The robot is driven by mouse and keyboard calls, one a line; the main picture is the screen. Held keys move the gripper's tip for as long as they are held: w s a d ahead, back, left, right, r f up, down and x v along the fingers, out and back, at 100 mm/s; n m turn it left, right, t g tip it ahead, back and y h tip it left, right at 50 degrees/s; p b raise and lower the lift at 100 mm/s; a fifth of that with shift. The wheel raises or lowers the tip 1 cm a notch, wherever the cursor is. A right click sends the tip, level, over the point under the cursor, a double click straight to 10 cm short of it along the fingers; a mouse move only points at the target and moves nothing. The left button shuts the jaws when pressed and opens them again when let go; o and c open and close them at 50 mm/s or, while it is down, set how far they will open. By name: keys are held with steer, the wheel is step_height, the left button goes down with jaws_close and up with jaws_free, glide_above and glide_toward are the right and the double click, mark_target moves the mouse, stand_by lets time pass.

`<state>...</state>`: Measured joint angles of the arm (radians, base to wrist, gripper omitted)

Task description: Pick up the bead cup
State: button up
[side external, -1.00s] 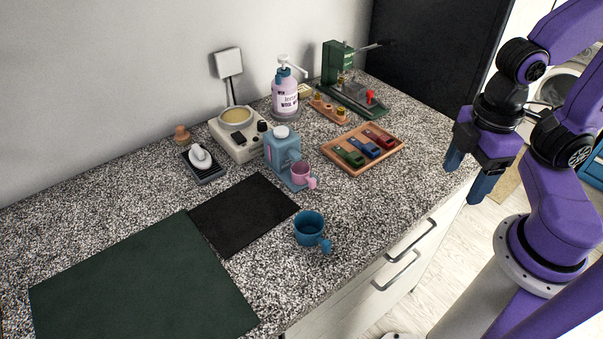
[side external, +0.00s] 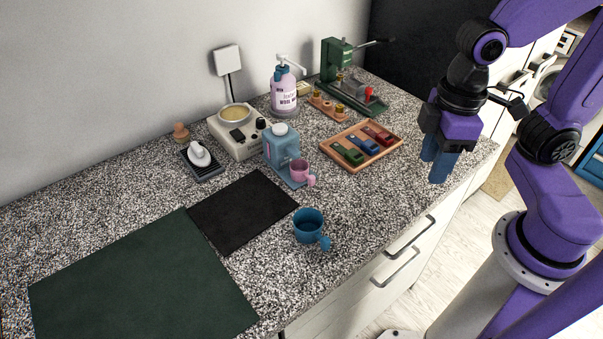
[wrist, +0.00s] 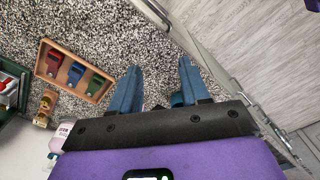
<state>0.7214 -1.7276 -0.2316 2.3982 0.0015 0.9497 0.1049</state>
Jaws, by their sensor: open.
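A blue cup with a side handle (side external: 308,226) stands upright on the counter, right of the black mat. A small pink cup (side external: 301,173) stands at the blue-grey dispenser (side external: 282,148). I cannot tell for sure which of them is the bead cup. My gripper (side external: 434,167) is open and empty above the counter's right part, well right of both cups, with its blue fingers pointing down. In the wrist view my gripper's fingers (wrist: 160,82) are spread apart.
A wooden tray (side external: 336,159) with green, blue and red pieces lies between my gripper and the dispenser. A pump bottle (side external: 284,94), a green press (side external: 334,60) and a white heater unit (side external: 239,146) stand at the back. Black (side external: 242,212) and green mats (side external: 140,285) lie left.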

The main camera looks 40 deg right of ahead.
steer(key=w+a+r+m, duration=0.2)
steer(key=w+a+m, duration=0.3)
steer(key=w, duration=0.4)
steer(key=w+a+r+m, duration=0.1)
steer(key=w+a+m, duration=0.4)
steer(key=w, duration=0.4)
glide_above(312, 177)
steer(key=shift+m, duration=0.4)
steer(key=f, duration=1.1)
steer(key=shift+s+a+f, duration=0.1)
steer(key=shift+s+f, duration=0.15)
steer(key=shift+s, duration=0.1)
steer(key=shift+w+f, duration=0.15)
steer(key=shift+f, duration=1.3)
steer(key=shift+w+f, duration=0.15)
steer(key=shift+f, duration=1.25)
jaws_close()
